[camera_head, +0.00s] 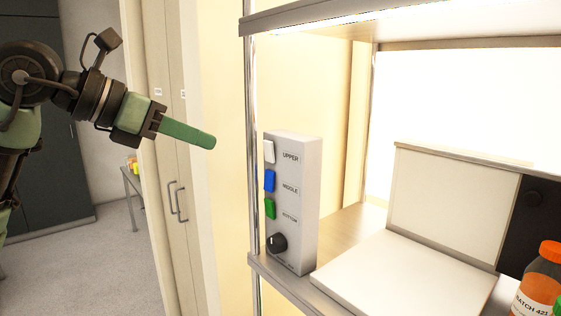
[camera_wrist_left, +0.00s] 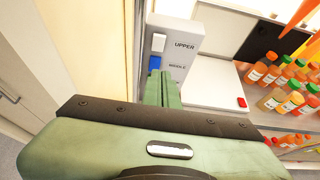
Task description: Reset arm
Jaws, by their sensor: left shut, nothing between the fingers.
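My left gripper (camera_head: 187,134) comes in from the left in the head view. Its green fingers are shut with nothing between them. They point right, toward the switch box, and are apart from it. In the left wrist view the shut fingers (camera_wrist_left: 161,88) overlap the lower part of the switch box in the picture. The grey switch box (camera_head: 296,205) stands on the shelf edge, with a white, a blue and a green switch labelled UPPER, MIDDLE and BOTTOM, and a black knob below. My right gripper is not in view.
A metal shelf post (camera_head: 253,140) stands just left of the switch box. A white flat-topped device (camera_head: 400,275) sits on the shelf, with an orange bottle (camera_head: 540,285) at its right. Several more bottles (camera_wrist_left: 285,80) show in the wrist view. Tall cabinet doors (camera_head: 175,200) stand behind the gripper.

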